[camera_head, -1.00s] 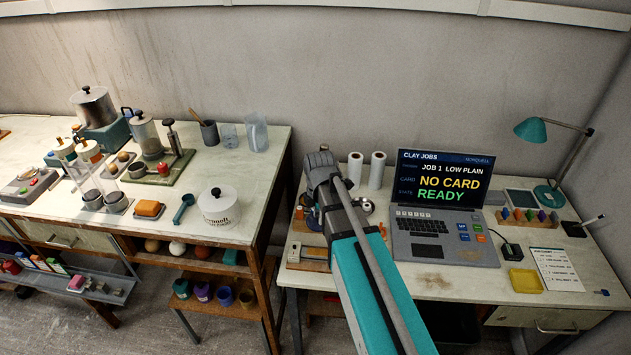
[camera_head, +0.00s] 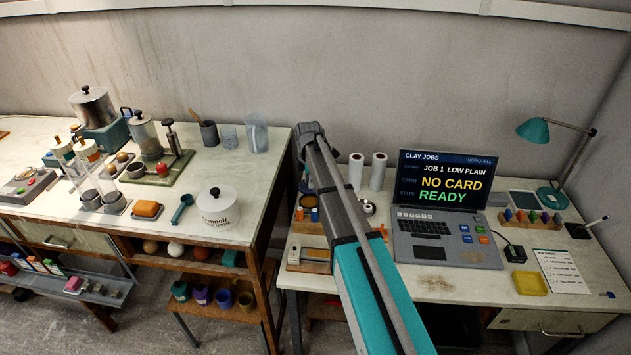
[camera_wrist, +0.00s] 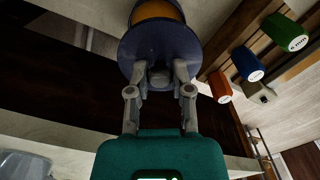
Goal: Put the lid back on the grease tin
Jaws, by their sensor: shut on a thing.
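In the wrist view my gripper (camera_wrist: 160,82) is shut on the knob of a dark blue round lid (camera_wrist: 158,45). The lid is seen broad side on, beyond the fingertips. Past its far edge shows part of a round, orange-filled thing (camera_wrist: 158,10), likely the open grease tin. The lid hides the rest of it, and I cannot tell the gap between them. In the head view a small dark container with an orange top (camera_head: 307,203), likely the tin, stands on the right bench, left of my arm. My arm hides the gripper and lid there.
In the head view, paper rolls (camera_head: 378,171) and a laptop (camera_head: 445,210) stand right of my arm.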

